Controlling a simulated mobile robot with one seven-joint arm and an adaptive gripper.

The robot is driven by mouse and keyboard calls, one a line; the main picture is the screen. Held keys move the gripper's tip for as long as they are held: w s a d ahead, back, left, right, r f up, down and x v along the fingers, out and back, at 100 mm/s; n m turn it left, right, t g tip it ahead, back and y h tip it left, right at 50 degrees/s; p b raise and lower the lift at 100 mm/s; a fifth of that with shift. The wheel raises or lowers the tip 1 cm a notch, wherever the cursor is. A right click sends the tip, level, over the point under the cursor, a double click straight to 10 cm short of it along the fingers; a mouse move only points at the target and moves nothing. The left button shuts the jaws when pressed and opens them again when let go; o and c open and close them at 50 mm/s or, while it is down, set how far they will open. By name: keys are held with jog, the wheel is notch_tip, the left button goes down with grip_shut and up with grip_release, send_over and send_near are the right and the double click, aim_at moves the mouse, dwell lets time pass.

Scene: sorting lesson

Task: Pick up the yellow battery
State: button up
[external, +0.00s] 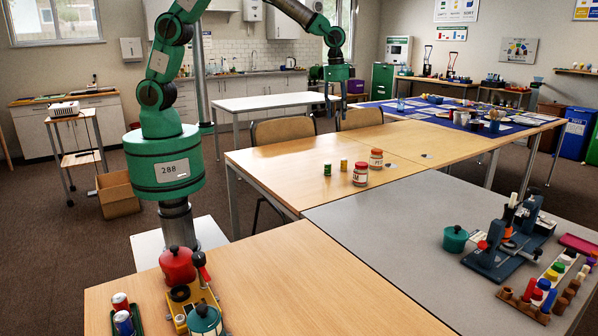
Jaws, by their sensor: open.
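A small yellow cylinder (344,165), which looks like the yellow battery, stands upright on the light wooden table (270,170). It is too small to make out its details. A small green cylinder (327,170) stands just left of it, and two jars with red lids stand to its right, a nearer one (360,174) and a farther one (376,158). My gripper (337,113) is open, pointing down, and appears above the yellow cylinder in the picture, apart from it. Nothing shows between its fingers.
The wooden table is mostly clear around the group. Two chairs (283,131) stand behind it. A grey table (400,235) at the right carries a dark blue device (500,255), a green pot (455,239) and a rack of coloured pegs (540,295). A red pot (177,265) stands front left.

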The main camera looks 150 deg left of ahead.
jog(key=h+p, duration=0.1)
send_over(344, 160)
notch_tip(344, 160, down, 14)
jog(key=shift+s+a+n+g, duration=0.2)
jog(key=shift+a+n+g, duration=0.2)
jog(key=shift+f+b, duration=0.55)
jog(key=shift+f, duration=3.7)
jog(key=shift+s+d+f+b, duration=0.1)
jog(key=shift+f+b, duration=0.6)
jog(key=shift+f, duration=1.9)
grip_shut()
